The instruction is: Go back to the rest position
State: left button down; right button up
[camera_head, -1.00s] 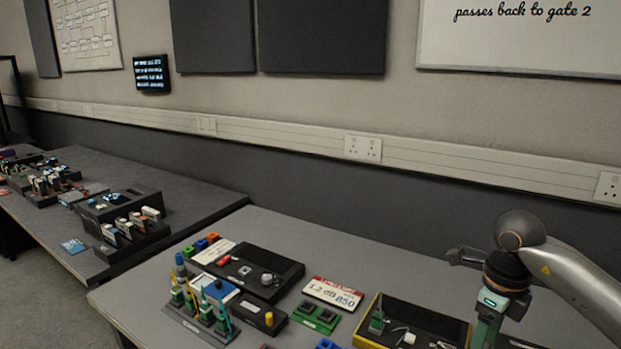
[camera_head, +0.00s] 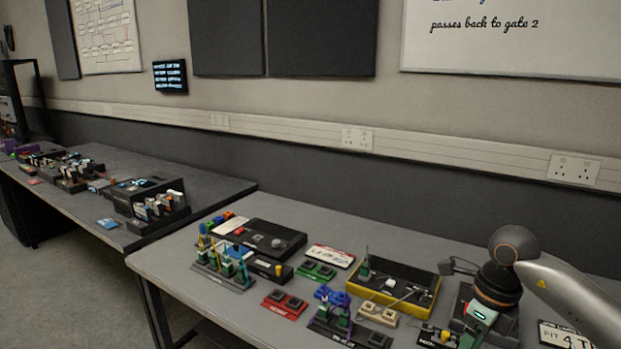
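My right arm comes in from the right edge, and its dark wrist (camera_head: 495,285) hangs over the right part of the near table. The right gripper (camera_head: 470,338) points down near the bottom edge of the view. Its fingertips are too small and hidden to tell whether they are open or shut. My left arm and gripper are not in view.
The near grey table (camera_head: 190,275) bears a yellow-edged black tray (camera_head: 392,290), a black box (camera_head: 262,240), a green block (camera_head: 318,270), a red block (camera_head: 284,305) and a rack (camera_head: 225,268) of connectors. A second table (camera_head: 215,187) stands to the left. A wall runs behind.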

jog(key=s+a+f+g+y, duration=0.1)
jog(key=s+a+f+y, duration=0.1)
jog(key=a+y, duration=0.5)
jog(key=s+a+f+g+y, duration=0.1)
jog(key=s+a+y, duration=0.15)
jog(key=a, duration=0.95)
jog(key=a+r+m+t+y+p, duration=0.1)
jog(key=a+r+m+t+y, duration=0.5)
jog(key=m+y, duration=0.4)
jog(key=w+d+f+m+t+h+p, duration=0.1)
jog(key=d+f+m+t+h, duration=0.5)
jog(key=m, duration=0.5)
jog(key=d+f+m+t+h, duration=0.3)
jog(key=f+m+t+h, duration=0.35)
jog(key=m, duration=0.45)
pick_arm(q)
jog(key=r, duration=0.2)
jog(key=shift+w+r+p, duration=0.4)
pick_arm(e)
jog(key=s+d+f+m+g+h, duration=0.3)
jog(key=s+f+m, duration=0.2)
jog(key=s+f, duration=0.2)
jog(key=s+d+f+m+g+h, duration=0.3)
jog(key=s+f+m+g, duration=0.1)
jog(key=s+f, duration=0.4)
jog(key=shift+d+f+m, duration=0.15)
jog(key=shift+f+m, duration=0.25)
jog(key=shift+f, duration=0.2)
